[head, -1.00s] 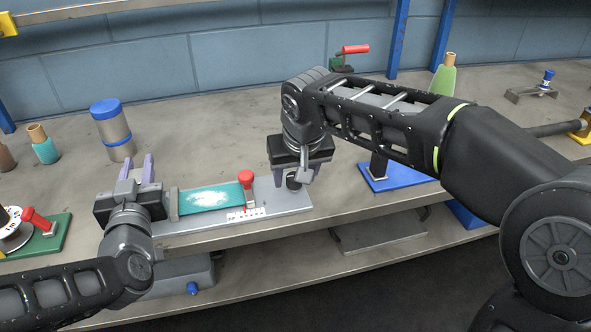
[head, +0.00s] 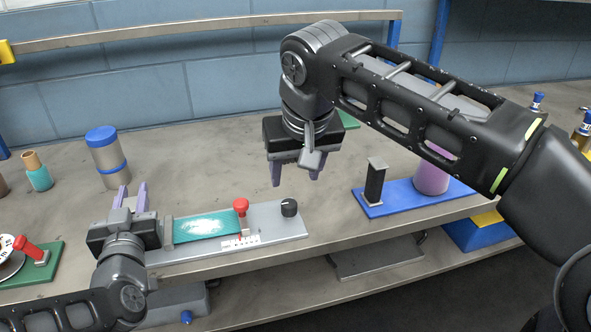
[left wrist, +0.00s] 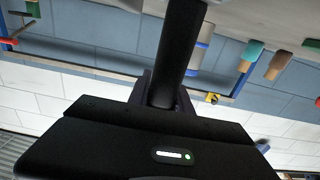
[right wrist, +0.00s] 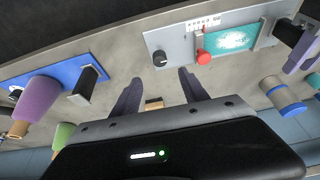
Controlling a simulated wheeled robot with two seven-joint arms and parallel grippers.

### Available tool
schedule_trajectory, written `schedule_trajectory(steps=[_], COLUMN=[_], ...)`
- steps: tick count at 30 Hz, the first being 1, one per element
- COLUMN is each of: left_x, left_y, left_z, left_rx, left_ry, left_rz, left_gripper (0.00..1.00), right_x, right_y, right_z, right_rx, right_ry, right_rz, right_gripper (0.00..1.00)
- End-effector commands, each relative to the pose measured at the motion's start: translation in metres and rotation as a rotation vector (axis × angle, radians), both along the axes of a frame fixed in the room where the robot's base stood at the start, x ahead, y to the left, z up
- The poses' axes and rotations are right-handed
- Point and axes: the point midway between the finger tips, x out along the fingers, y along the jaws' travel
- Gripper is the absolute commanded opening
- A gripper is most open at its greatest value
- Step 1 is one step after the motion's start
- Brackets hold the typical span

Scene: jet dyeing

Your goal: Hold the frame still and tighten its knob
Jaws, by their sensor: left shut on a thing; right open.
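The frame is a grey plate (head: 270,218) holding a teal cloth strip (head: 207,228) with a white patch. A red-topped clamp (head: 241,207) stands at the strip's right end. The black knob (head: 289,207) sits upright on the plate's right end; it also shows in the right wrist view (right wrist: 160,58). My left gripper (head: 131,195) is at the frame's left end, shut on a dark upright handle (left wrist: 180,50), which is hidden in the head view. My right gripper (head: 295,180) is open and empty, above and behind the knob, apart from it.
A blue base (head: 400,203) with a black post (head: 375,180) and a purple cylinder (head: 431,175) stands to the right. A grey canister with a blue lid (head: 102,137) is behind the left gripper. A green base (head: 40,262) is at left.

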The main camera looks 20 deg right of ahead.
Motion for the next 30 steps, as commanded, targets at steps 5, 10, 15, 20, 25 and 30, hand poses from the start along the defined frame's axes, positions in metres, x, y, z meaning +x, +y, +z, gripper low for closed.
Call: schedule_trajectory(steps=[5,10,15,20,25,30], left_x=[0.000,0.000,0.000,0.000,0.000,0.000], left_y=[0.000,0.000,0.000,0.000,0.000,0.000], left_z=[0.000,0.000,0.000,0.000,0.001,0.015], left_rx=[0.000,0.000,0.000,0.000,0.000,0.000], left_ry=[-0.001,-0.001,0.000,0.000,-0.001,-0.004], left_rz=[0.000,0.000,0.000,0.000,0.000,0.001], left_gripper=[0.00,0.33,0.47,0.51,0.51,0.51], right_x=[0.000,0.000,0.000,0.000,0.000,0.000], right_y=[0.000,0.000,0.000,0.000,0.000,0.000], right_z=[0.000,0.000,-0.001,-0.001,-0.001,0.000], right_rx=[0.000,0.000,0.000,0.000,0.000,0.000], right_ry=[0.000,0.000,0.000,0.000,0.000,0.000], right_rz=[0.000,0.000,0.000,0.000,0.000,0.000], right_gripper=[0.52,0.52,0.52,0.52,0.52,0.52])
